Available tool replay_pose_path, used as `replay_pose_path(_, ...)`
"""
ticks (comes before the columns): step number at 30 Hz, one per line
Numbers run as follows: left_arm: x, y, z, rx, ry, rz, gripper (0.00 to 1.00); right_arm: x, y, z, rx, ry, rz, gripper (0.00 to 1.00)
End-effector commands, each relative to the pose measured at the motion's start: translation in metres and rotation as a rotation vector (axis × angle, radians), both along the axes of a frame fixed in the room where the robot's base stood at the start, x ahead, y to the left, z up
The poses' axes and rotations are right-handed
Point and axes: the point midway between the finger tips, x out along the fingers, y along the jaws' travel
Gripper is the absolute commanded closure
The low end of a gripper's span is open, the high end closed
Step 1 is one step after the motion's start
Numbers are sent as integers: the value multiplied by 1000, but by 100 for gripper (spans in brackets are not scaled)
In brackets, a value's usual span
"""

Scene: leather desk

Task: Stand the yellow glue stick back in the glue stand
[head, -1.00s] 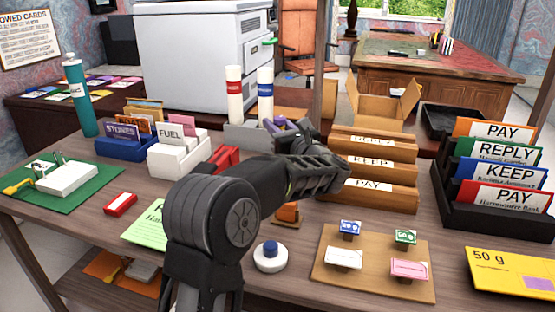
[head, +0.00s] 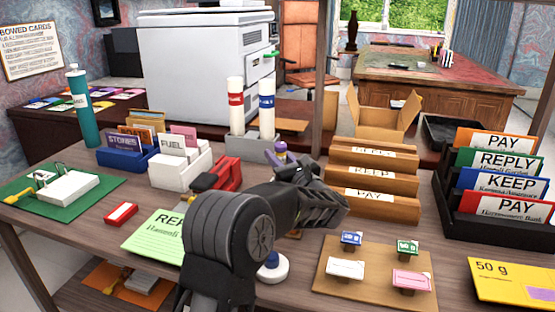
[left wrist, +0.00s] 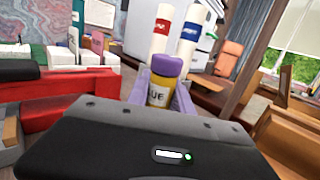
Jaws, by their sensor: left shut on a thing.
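The yellow glue stick (left wrist: 158,93) with a purple cap stands roughly upright between the fingertips of my left gripper (left wrist: 160,100) in the left wrist view. In the head view only its purple cap (head: 280,147) shows clearly, above the gripper (head: 284,160); the rest is mostly hidden. The gripper is shut on it. The grey glue stand (head: 262,146) is just behind and left of the gripper. A white red-banded glue stick (head: 235,103) and a white blue-banded one (head: 266,103) stand in it. Whether the yellow stick touches the stand is unclear. My right gripper is out of view.
A wooden tiered rack (head: 372,180) stands close right of my gripper. A red object (head: 226,174) and a white FUEL card box (head: 180,164) are left. A stamp board (head: 375,272) lies in front. The white machine (head: 200,65) stands behind.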

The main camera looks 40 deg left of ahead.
Motion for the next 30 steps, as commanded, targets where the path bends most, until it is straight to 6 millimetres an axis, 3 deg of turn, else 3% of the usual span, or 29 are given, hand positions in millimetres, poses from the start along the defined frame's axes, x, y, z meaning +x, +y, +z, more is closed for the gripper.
replay_pose_path(1, 0, 0, -17, -14, 30, -1, 100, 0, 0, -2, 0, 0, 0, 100)
replay_pose_path(2, 0, 0, -17, -14, 30, -1, 100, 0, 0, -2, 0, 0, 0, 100)
replay_pose_path(3, 0, 0, -17, -14, 31, -1, 71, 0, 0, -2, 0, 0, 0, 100)
replay_pose_path(10, 0, 0, -12, -10, 23, -1, 52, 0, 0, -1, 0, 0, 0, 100)
replay_pose_path(20, -1, -3, -9, -8, 17, -1, 52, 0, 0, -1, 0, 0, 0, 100)
replay_pose_path(30, -21, -45, -13, -8, 17, -4, 52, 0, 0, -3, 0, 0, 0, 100)
